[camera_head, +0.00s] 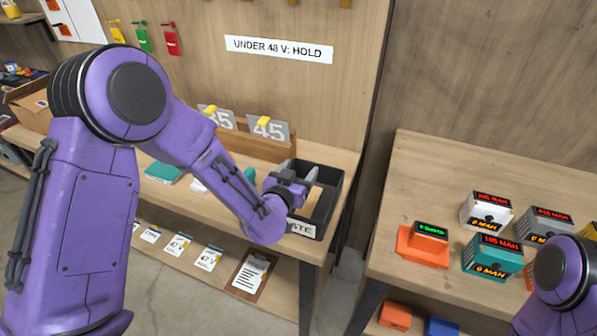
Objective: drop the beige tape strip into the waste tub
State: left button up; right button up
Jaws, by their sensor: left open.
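The black waste tub (337,188) stands at the right end of the left bench, its white label partly hidden by my left arm. My left gripper (311,186) is over the tub's opening with its jaws open. A beige strip (313,203) shows within the tub's outline, just below and beside the fingers. I cannot tell whether it touches a finger or the tub floor. My left wrist hides the tub's left part. My right arm shows at the lower right, but its gripper is out of view.
A wooden holder (255,145) with grey number cards stands behind the tub. A gap separates this bench from the right table (415,185), which bears an orange device (423,246) and several labelled boxes. A clipboard (250,273) lies on the lower shelf.

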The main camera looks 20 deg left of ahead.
pick_arm(q)
jog(key=shift+r, duration=0.1)
notch_tip(320, 180, up, 7)
jog(key=p, duration=0.6)
dwell(0.4)
